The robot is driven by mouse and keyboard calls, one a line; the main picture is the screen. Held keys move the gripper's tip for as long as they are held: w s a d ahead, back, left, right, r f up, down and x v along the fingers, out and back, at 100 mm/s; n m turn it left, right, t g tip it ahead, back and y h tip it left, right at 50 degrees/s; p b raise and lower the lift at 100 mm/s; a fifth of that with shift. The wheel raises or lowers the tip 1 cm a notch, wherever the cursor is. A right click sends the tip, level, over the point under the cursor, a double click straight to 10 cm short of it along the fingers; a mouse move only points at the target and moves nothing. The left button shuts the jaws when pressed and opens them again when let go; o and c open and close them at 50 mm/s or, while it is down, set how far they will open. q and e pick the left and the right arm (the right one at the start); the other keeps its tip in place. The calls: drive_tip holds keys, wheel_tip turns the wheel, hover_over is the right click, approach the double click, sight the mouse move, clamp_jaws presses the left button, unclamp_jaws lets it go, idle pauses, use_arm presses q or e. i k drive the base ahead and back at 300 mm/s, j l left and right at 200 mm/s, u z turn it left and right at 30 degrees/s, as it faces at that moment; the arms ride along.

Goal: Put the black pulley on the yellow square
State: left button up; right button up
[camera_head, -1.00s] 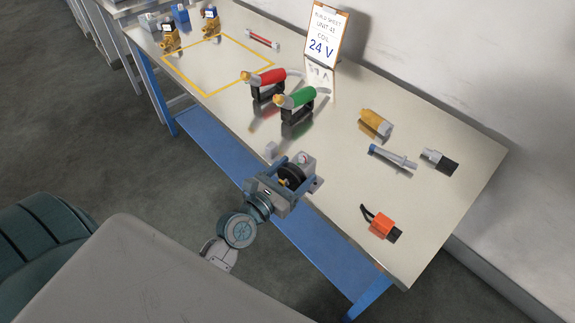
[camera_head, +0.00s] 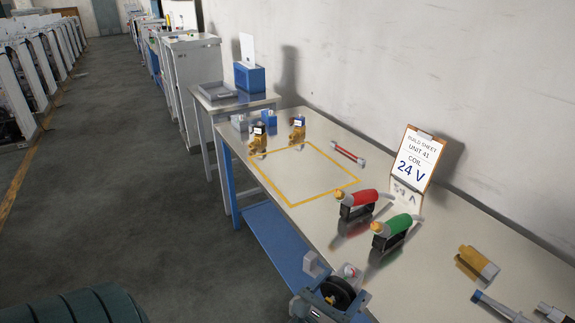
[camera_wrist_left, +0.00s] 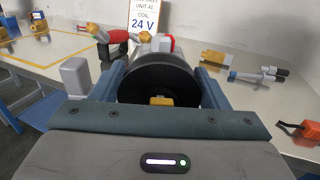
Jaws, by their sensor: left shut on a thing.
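The black pulley (camera_head: 339,293) is between the fingers of my left gripper (camera_head: 334,298), at the bottom of the head view. In the left wrist view the pulley (camera_wrist_left: 158,78) is a dark disc upright between the two blue-grey fingers, which are shut on it. The yellow square (camera_head: 300,175) is a taped outline on the table, farther up and left of the gripper. Its inside looks bare. My right gripper is not in view.
Two brass valves (camera_head: 258,140) (camera_head: 297,131) stand by the square's far edge. A red rod (camera_head: 347,153) lies right of the square; a build sheet (camera_head: 415,160) stands behind.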

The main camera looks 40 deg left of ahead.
sight(301, 174)
drive_tip(key=i+j, duration=0.1)
drive_tip(key=j, duration=0.35)
drive_tip(key=i+j, duration=0.15)
drive_tip(key=j, duration=0.3)
drive_tip(key=i+j, duration=0.1)
drive_tip(key=j, duration=0.4)
drive_tip(key=i+j, duration=0.1)
drive_tip(key=j, duration=0.35)
drive_tip(key=i+j, duration=0.1)
drive_tip(key=i, duration=0.65)
